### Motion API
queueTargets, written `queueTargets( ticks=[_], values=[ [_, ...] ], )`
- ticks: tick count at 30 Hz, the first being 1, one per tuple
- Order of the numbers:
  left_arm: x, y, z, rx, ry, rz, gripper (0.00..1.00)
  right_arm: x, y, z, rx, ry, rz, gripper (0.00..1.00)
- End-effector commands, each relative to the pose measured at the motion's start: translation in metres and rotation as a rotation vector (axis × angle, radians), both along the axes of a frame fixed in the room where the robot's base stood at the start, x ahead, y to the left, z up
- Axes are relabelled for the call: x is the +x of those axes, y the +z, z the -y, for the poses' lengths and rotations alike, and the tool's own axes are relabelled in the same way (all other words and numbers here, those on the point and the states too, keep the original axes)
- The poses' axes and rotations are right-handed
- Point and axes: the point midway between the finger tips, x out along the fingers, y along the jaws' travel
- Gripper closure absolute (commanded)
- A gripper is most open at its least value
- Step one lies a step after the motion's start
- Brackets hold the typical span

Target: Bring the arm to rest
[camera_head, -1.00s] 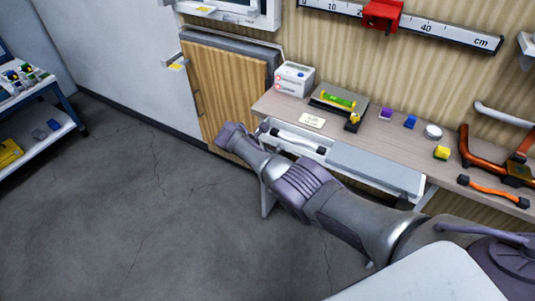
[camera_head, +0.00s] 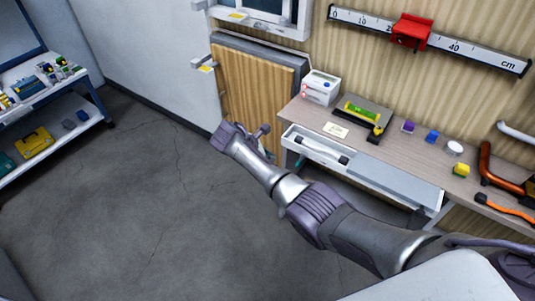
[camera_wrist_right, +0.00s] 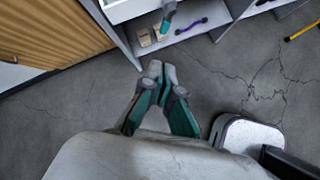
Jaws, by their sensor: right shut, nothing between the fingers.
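My right arm reaches in from the lower right in the head view. Its wrist end is beside the left end of the desk, over the floor. My right gripper (camera_head: 262,148) is small and partly hidden by the wrist there. In the right wrist view the right gripper (camera_wrist_right: 157,70) has its teal fingers together at the tips, with nothing between them. The tips are apart from the desk and shelf. My left gripper is in neither view.
An open drawer (camera_head: 372,176) sticks out from the desk (camera_head: 387,143), close to my arm. A wooden panel (camera_head: 250,98) leans on the wall. A shelf cart (camera_head: 78,136) stands at left. In the wrist view, small boxes (camera_wrist_right: 149,38) lie on a shelf. Grey floor is clear between.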

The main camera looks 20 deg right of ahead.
Motion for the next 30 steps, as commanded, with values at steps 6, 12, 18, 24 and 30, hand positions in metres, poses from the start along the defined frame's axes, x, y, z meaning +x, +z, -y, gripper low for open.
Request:
queueTargets(
  ticks=[6, 12, 18, 24, 30],
  values=[
    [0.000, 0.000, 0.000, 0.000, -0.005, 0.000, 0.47, -0.002, 0.004, -0.004, 0.000, 0.000, -0.001, 1.00],
    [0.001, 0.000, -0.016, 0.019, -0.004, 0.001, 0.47, -0.001, 0.004, -0.004, 0.000, 0.001, -0.001, 1.00],
    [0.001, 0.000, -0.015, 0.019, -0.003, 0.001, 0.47, -0.001, 0.004, -0.004, 0.001, 0.000, 0.000, 1.00],
    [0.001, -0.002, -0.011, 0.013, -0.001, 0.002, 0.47, -0.022, -0.047, -0.002, 0.063, -0.031, 0.005, 1.00],
    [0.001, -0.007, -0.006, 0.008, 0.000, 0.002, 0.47, -0.094, -0.174, -0.002, 0.252, -0.164, 0.042, 1.00]
  ],
)
